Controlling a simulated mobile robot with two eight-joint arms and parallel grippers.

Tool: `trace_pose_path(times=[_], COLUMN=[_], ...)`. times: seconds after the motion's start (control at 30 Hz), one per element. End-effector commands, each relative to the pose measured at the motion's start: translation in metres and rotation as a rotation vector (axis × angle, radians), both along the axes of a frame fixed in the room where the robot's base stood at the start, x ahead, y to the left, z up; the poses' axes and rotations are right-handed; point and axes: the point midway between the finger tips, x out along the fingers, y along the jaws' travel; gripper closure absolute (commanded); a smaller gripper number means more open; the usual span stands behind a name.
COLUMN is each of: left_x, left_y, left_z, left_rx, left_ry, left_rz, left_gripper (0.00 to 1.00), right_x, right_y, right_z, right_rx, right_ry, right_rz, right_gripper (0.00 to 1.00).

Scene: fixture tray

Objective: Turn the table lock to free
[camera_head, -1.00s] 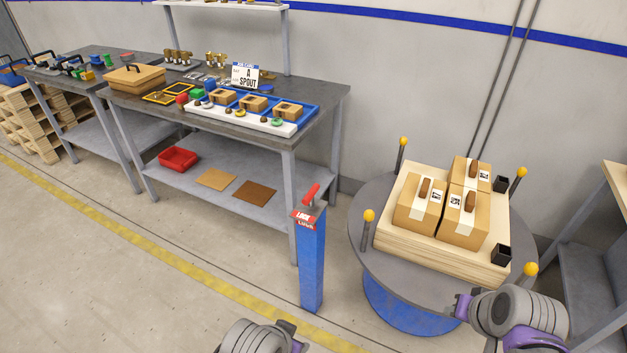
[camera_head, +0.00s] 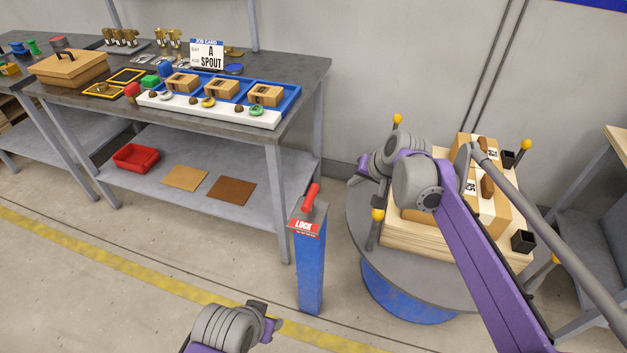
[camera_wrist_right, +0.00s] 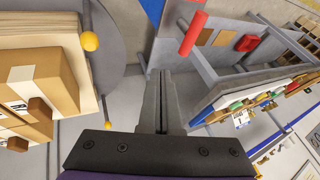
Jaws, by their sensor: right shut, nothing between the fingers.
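The table lock is a blue post (camera_head: 311,262) left of the round table, with a red lever (camera_head: 310,200) on top that leans up. A red and white plate reading LOCK (camera_head: 304,227) sits below the lever. The red lever (camera_wrist_right: 192,33) also shows at the top of the right wrist view. My right gripper (camera_head: 361,173) is up and to the right of the lever, apart from it. Its fingers (camera_wrist_right: 162,76) are shut and empty. My left gripper (camera_head: 270,318) is low, left of the post; its finger opening is unclear.
The round table (camera_head: 357,220) bears a wooden pallet (camera_head: 400,240) with several cartons (camera_head: 495,208), partly hidden by my right arm. Yellow-knobbed posts (camera_head: 378,215) stand around its rim. A grey workbench (camera_head: 300,85) with trays stands to the left. The floor before the lock is clear.

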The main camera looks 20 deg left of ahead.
Motion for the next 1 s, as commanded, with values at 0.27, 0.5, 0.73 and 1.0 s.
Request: trace_pose_path(times=[0.27,0.5,0.73,1.0], left_x=[0.0,-0.001,-0.001,-0.001], left_y=[0.0,0.0,0.0,0.0], left_z=[-0.004,-0.009,-0.013,-0.013], left_rx=[0.0,0.0,0.0,0.0], left_ry=[0.001,0.003,0.004,0.004], left_rz=[0.0,0.0,0.0,0.0], left_gripper=[0.5,0.5,0.5,0.5], right_x=[0.01,0.027,0.041,0.042], right_y=[0.013,0.032,0.057,0.084], right_z=[-0.016,-0.057,-0.09,-0.094], right_rx=[0.008,0.007,0.007,0.007], right_ry=[0.002,0.002,0.003,0.002], right_rz=[0.005,0.004,0.006,0.004], right_gripper=[1.0,1.0,1.0,1.0])
